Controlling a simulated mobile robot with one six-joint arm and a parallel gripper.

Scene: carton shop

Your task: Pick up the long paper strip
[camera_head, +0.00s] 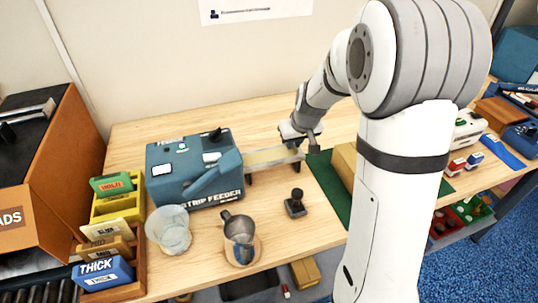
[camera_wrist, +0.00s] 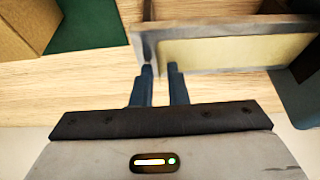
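A long pale yellow paper strip (camera_head: 272,156) lies in the narrow grey outfeed tray (camera_head: 268,165) to the right of the blue strip feeder (camera_head: 190,172). In the wrist view the strip (camera_wrist: 240,51) lies flat between the tray's raised edges (camera_wrist: 230,72). My gripper (camera_head: 312,146) is at the tray's right end in the head view. In the wrist view its two dark fingers (camera_wrist: 162,72) point at the tray's near edge, close to its left end. A narrow gap shows between them, and nothing is seen held. Whether the tips touch the tray is unclear.
A green mat (camera_head: 325,180) with a cardboard box (camera_head: 345,162) lies right of the tray. A black-knobbed stamp (camera_head: 296,203), a dark jug (camera_head: 240,228) and a clear cup (camera_head: 170,228) stand in front. Yellow trays with labelled blocks (camera_head: 105,272) are at left.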

